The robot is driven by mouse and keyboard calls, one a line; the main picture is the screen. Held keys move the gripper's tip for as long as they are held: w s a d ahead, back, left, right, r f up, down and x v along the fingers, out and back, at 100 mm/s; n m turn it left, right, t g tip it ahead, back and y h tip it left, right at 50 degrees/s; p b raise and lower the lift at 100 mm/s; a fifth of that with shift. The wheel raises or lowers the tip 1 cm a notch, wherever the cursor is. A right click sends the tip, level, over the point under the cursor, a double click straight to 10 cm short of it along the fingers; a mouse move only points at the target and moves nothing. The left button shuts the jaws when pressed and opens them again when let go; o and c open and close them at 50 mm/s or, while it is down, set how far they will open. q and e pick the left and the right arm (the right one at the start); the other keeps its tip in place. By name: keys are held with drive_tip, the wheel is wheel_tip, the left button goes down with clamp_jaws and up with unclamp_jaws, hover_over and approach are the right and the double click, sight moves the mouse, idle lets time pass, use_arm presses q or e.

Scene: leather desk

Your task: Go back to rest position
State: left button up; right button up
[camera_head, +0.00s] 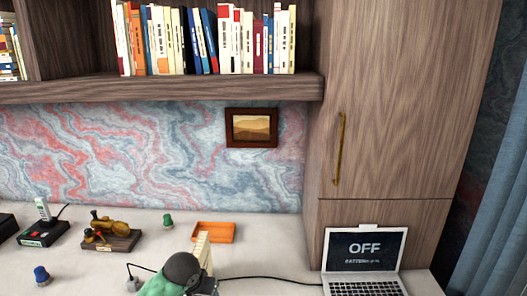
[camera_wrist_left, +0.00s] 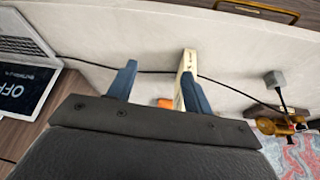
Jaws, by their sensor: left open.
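My left gripper (camera_wrist_left: 157,72) shows in the left wrist view with its two blue fingers spread apart. A cream upright piece with dark markings (camera_wrist_left: 184,68) stands close to the inner side of the right-hand finger. I cannot tell whether they touch. The cream piece also shows in the head view (camera_head: 203,249). There, a dark rounded part and a green part beside it at the bottom centre look like my left arm, with the fingers hidden. My right gripper is in neither view.
An orange tray (camera_head: 214,232) sits behind the cream piece. A laptop reading OFF (camera_head: 364,250) stands at the right, with a cable running towards it. A brass figure on a base (camera_head: 111,233), a blue knob (camera_head: 41,275) and a green knob (camera_head: 168,220) stand left. A bookshelf (camera_head: 160,90) overhangs.

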use_arm(q)
drive_tip(key=s+d+f, duration=0.1)
drive_tip(key=s+f, duration=0.3)
drive_tip(key=s, duration=0.3)
drive_tip(key=s+d+f, duration=0.1)
drive_tip(key=s+f, duration=0.3)
drive_tip(key=s, duration=0.3)
drive_tip(key=s+a+f+y, duration=0.1)
drive_tip(key=s+a+f, duration=0.15)
drive_tip(key=s, duration=0.65)
drive_tip(key=s+a+f, duration=0.1)
drive_tip(key=s+a, duration=0.2)
drive_tip(key=s, duration=0.7)
wheel_tip(320, 180, down, 26)
drive_tip(key=w+d+g+b, duration=0.1)
drive_tip(key=w+g+b, duration=0.1)
drive_tip(key=s+f, duration=0.4)
drive_tip(key=f, duration=0.8)
drive_tip(key=s+f, duration=0.4)
drive_tip(key=f, duration=0.8)
drive_tip(key=shift+d+f+g+b, duration=0.25)
drive_tip(key=shift+g+b, duration=0.05)
drive_tip(key=shift+b, duration=0.05)
drive_tip(key=shift+s+f, duration=0.1)
drive_tip(key=shift+f, duration=0.1)
drive_tip(key=shift+c, duration=0.4)
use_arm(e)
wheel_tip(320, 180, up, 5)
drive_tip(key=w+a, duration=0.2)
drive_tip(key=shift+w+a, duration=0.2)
